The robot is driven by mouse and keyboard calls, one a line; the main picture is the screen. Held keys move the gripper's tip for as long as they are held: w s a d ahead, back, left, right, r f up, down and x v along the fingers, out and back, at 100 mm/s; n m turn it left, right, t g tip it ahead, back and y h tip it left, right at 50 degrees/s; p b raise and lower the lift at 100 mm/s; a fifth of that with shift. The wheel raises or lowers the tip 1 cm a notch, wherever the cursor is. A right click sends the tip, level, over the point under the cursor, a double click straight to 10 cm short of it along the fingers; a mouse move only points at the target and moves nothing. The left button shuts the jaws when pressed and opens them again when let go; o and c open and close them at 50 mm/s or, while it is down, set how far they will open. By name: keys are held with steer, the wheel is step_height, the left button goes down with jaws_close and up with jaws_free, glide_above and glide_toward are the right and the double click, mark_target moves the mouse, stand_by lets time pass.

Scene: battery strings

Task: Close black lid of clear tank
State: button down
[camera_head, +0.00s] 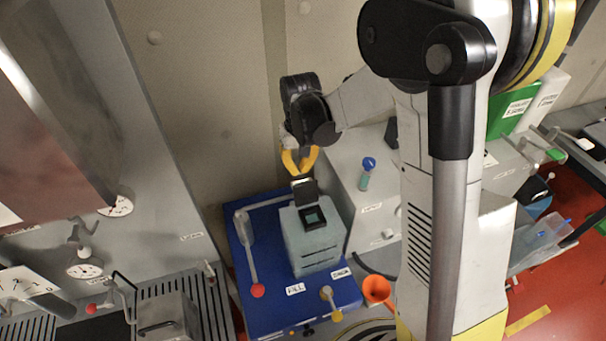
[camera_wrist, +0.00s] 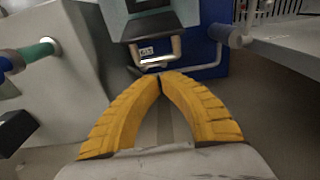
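The tank (camera_head: 312,245) is a pale grey-green box on a blue platform, with a dark square opening (camera_head: 313,217) in its top. Its black lid (camera_head: 304,190) stands raised at the back edge of the opening. My gripper (camera_head: 299,172) has yellow fingers and is just above and behind the raised lid. In the wrist view, the fingertips of my gripper (camera_wrist: 160,76) meet with nothing visible between them. The dark lid (camera_wrist: 150,25) is beyond the tips, with a pale metal loop (camera_wrist: 152,60) just ahead of them. I cannot tell whether the fingertips touch the loop.
The blue platform (camera_head: 255,225) carries a red-knobbed lever (camera_head: 251,262) left of the tank and a yellow-knobbed one (camera_head: 328,296) in front. A grey cabinet (camera_head: 350,175) with a blue-topped green knob stands close on the right. An orange funnel (camera_head: 377,290) is at the front right. The wall is behind.

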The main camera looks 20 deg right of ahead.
mark_target(304, 189)
steer(key=s, duration=0.1)
steer(key=s+p, duration=0.1)
steer(key=s, duration=0.1)
steer(key=shift+s+r, duration=0.35)
steer(key=shift+s, duration=0.05)
steer(key=shift+t, duration=0.3)
